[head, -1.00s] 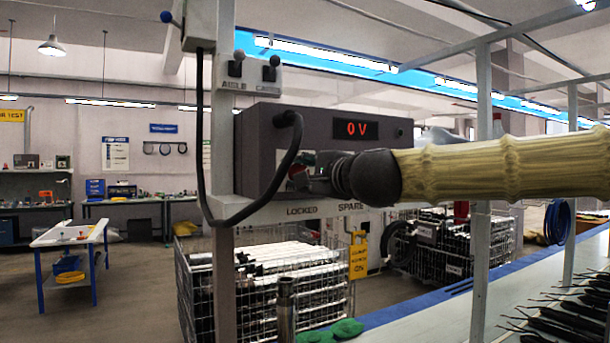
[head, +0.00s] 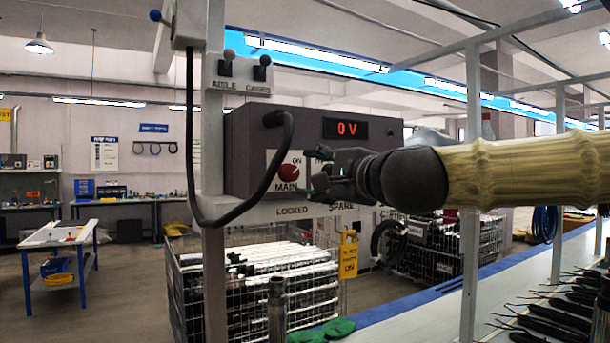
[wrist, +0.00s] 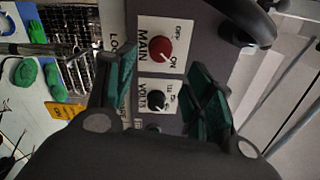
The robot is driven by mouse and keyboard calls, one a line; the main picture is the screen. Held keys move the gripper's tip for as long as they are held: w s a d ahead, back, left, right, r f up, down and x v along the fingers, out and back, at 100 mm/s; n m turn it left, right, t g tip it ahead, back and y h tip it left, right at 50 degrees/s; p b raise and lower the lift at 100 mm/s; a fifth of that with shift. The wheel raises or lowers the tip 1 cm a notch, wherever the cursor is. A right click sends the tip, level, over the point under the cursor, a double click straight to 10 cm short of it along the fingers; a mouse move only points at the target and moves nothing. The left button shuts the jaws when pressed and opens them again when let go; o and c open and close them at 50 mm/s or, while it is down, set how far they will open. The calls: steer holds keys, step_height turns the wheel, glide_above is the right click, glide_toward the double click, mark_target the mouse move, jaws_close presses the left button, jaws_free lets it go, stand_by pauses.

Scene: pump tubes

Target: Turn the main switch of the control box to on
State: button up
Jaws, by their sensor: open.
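The control box (head: 238,150) is a dark box with a red "0 V" display (head: 347,129). On its face is the main switch (head: 289,172), a round red knob on a white plate marked MAIN and ON. In the wrist view the red knob (wrist: 157,48) lies ahead, between the fingertip lines, with OFF and ON lettered beside it. I cannot tell clearly which mark the knob points to. My gripper (head: 318,180) is open and empty, just right of the knob and apart from it. In the wrist view the gripper (wrist: 161,62) has its green-padded fingers spread.
A black VOLTS knob (wrist: 157,100) sits beside the main switch, between my fingers in the wrist view. A thick black cable (head: 277,165) loops in front of the box's left part. A yellow tag (head: 348,258) hangs below. Two lever switches (head: 243,68) are above.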

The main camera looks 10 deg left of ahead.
steer(key=shift+v, duration=1.75)
